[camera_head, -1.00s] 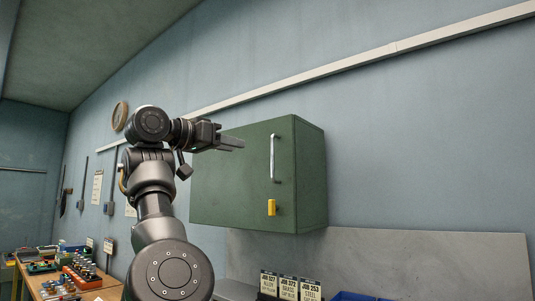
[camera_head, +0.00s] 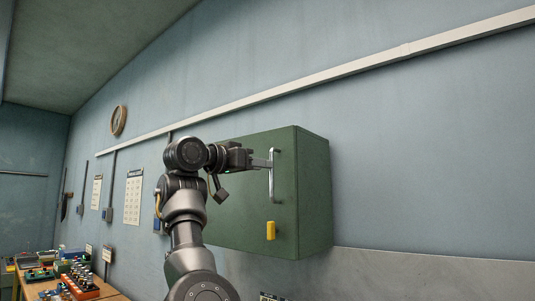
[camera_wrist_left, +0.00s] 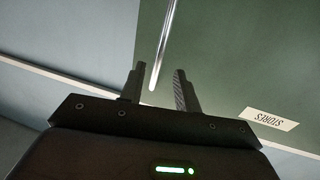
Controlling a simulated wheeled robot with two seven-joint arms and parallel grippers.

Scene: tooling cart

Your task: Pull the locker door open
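The green locker (camera_head: 314,190) hangs on the wall, and its door (camera_head: 240,225) looks shut. A vertical silver bar handle (camera_head: 271,185) is on the door near its right edge. My left gripper (camera_head: 268,161) reaches in from the left, its fingertips at the upper part of the handle. In the left wrist view my left gripper (camera_wrist_left: 157,88) is open, and the end of the handle (camera_wrist_left: 164,45) shows between its two fingers; I cannot tell whether they touch it. My arm hides part of the locker's left side. My right gripper is not in view.
A yellow part (camera_head: 271,230) is on the door below the handle. A pale label (camera_wrist_left: 268,119) is on the door in the wrist view. A workbench (camera_head: 106,294) with tools stands at lower left. The wall right of the locker is clear.

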